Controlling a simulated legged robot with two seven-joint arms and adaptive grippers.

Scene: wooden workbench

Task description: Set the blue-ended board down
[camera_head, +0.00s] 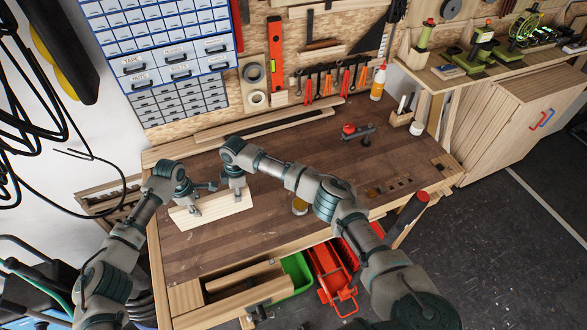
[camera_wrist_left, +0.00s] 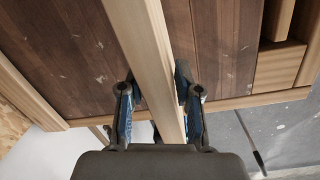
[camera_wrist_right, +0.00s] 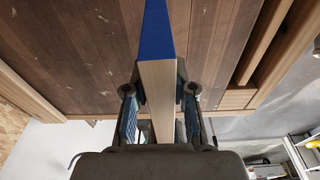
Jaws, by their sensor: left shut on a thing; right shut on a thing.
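The pale wooden board (camera_head: 222,212) stands on its long edge at the left part of the workbench (camera_head: 265,235). My left gripper (camera_head: 192,205) is shut on it near its left end, and my right gripper (camera_head: 237,192) is shut on it near its right end. In the left wrist view the board (camera_wrist_left: 145,40) runs between the fingers. In the right wrist view its blue end (camera_wrist_right: 157,30) points away past the fingertips; blue does not show in the head view. I cannot tell whether the board's lower edge touches the bench top.
A red-topped clamp-like tool (camera_head: 358,132) stands at the back right of the bench. The bench middle is mostly clear.

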